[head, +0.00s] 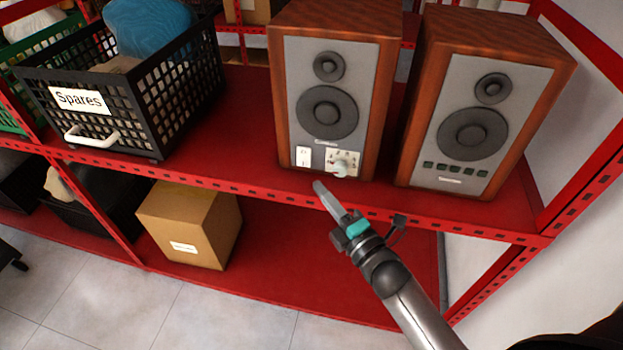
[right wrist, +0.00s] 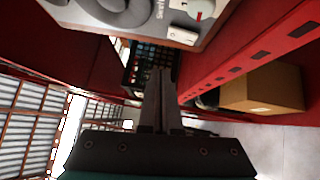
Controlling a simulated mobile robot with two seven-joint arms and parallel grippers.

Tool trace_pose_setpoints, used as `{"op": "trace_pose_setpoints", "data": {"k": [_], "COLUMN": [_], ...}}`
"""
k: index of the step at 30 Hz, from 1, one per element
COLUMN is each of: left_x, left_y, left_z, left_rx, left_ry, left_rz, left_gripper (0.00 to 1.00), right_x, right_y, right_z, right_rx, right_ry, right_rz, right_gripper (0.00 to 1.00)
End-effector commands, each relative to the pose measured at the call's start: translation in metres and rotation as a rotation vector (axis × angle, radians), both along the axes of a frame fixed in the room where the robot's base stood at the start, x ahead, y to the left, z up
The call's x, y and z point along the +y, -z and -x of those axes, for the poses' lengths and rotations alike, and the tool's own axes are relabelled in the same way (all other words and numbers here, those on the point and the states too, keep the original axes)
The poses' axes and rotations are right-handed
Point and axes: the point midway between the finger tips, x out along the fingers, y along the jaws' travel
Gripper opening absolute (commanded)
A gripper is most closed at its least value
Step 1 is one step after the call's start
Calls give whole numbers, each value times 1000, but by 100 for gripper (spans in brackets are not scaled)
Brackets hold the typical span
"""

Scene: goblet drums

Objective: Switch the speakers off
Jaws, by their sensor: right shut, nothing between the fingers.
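Two wood-cased speakers stand on the red shelf. The left speaker (head: 291,95) has a white switch plate (head: 303,156) and a knob panel with a round pale knob (head: 340,170) low on its grey front. The right speaker (head: 432,150) has a row of small dark buttons (head: 462,168) below its large cone. My right gripper (head: 319,187) is shut and empty, just in front of the left speaker's lower edge, below the switch and knob. In the right wrist view the gripper's closed fingers (right wrist: 160,75) are apart from the switch plate (right wrist: 183,36). My left gripper is out of view.
A black "Spares" basket (head: 180,95) stands left on the same red shelf (head: 240,150). A cardboard box (head: 190,222) sits on the shelf below. A red perforated rail (head: 230,190) runs along the shelf front. The shelf between basket and left speaker is clear.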

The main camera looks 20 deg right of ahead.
Motion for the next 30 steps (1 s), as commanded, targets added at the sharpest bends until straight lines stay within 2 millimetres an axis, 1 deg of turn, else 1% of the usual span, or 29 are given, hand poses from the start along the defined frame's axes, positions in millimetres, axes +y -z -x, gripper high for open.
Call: {"op": "trace_pose_setpoints", "data": {"k": [1,3,9,26,29,30], "left_x": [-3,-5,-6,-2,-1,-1], "left_y": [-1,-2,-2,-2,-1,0], "left_z": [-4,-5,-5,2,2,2], "left_rx": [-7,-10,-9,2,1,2], "left_ry": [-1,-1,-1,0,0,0], "left_rz": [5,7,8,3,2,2], "left_gripper": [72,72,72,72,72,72], "right_x": [-2,-3,-5,-6,-6,-7], "right_y": [0,-1,-3,-3,8,19], "right_z": [7,15,26,27,28,29], "right_rx": [2,1,-1,-1,26,57], "right_ry": [0,0,0,0,6,12], "right_rz": [0,0,0,0,-23,-48], "right_gripper": [0,0,0,0,0,0]}}
